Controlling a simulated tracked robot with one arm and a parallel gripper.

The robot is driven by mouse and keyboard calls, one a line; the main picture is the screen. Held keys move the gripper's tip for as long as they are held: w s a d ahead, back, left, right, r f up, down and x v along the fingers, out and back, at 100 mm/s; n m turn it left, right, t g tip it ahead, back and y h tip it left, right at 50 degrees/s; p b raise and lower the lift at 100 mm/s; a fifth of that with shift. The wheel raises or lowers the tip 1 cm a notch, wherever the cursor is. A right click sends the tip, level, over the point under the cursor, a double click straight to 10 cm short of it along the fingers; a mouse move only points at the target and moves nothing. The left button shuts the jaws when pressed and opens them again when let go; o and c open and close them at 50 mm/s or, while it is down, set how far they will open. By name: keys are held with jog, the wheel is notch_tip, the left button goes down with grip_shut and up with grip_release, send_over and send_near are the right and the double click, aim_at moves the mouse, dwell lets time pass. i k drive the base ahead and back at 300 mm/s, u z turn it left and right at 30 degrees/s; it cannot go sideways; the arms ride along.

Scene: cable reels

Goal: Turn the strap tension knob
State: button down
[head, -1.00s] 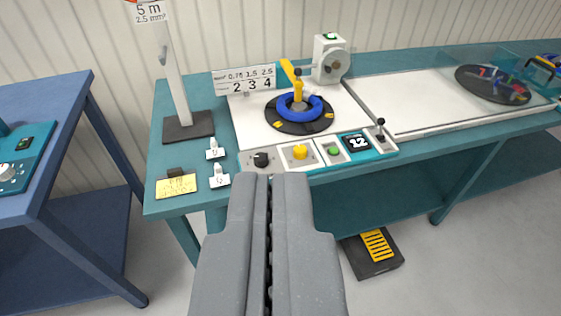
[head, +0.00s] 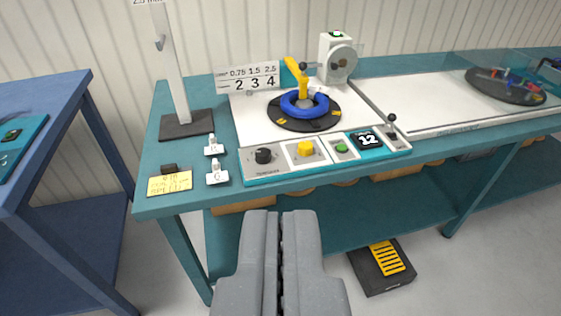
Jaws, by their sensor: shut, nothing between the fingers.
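A black knob (head: 263,156) sits on the left white plate of the control strip at the bench's front edge. A small label under it is too blurred to read. A yellow knob (head: 305,148) sits on the plate to its right. My gripper (head: 280,214) is shut and empty. In the picture its tips are below the strip, in front of the bench edge and apart from both knobs. A chart (head: 249,78) behind the strip pairs 0.75, 1.5 and 2.5 with 2, 3 and 4.
A blue cable coil (head: 304,104) lies on the black turntable. A yellow note (head: 170,183) lies left. A pedal (head: 383,268) is on the floor.

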aim_at(262, 155)
jog(key=u, duration=1.6)
jog(key=k, duration=0.6)
jog(key=z, duration=1.65)
jog(key=i, duration=0.5)
jog(key=u, duration=0.05)
